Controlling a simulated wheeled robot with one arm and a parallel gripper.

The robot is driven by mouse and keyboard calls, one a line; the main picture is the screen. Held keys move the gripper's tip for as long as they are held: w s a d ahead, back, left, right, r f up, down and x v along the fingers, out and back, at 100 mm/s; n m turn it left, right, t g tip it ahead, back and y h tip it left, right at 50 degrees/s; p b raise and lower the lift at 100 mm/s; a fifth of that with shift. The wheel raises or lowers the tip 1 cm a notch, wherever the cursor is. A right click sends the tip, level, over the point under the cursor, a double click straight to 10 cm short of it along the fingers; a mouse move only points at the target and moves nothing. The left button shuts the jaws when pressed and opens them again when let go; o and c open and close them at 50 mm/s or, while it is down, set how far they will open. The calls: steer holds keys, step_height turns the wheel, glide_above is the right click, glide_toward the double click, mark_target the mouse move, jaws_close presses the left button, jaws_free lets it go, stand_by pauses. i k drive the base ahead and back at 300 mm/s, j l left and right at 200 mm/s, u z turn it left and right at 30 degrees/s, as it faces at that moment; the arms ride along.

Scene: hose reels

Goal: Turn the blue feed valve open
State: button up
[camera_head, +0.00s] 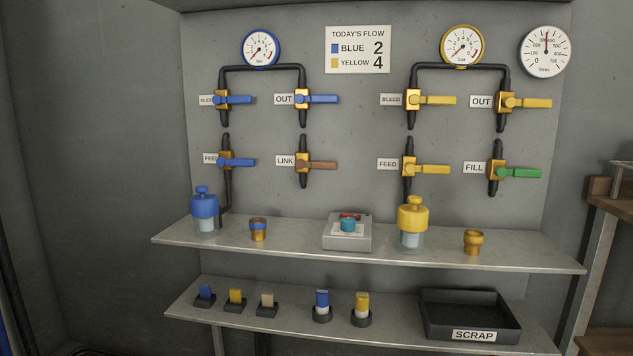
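The blue feed valve (236,161) is on the wall at the left, in the lower row of valves. Its blue lever lies level and points right from a brass body on a dark vertical pipe. A white label reading FEED (210,159) is just left of it. The pipe runs down toward a blue-topped bottle (205,207) on the upper shelf. The blue gauge (261,47) above has a red needle; its exact reading is too small to tell. My gripper is not in view.
Blue bleed (235,99) and out (317,98) valves and the brown link valve (317,165) are close by. Yellow valves and a green fill valve (520,173) are at the right. The upper shelf (290,238) juts out below. A scrap tray (472,309) is lower right.

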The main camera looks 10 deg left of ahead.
mark_target(220, 161)
steer(key=i+u, duration=0.55)
steer(key=u, duration=0.15)
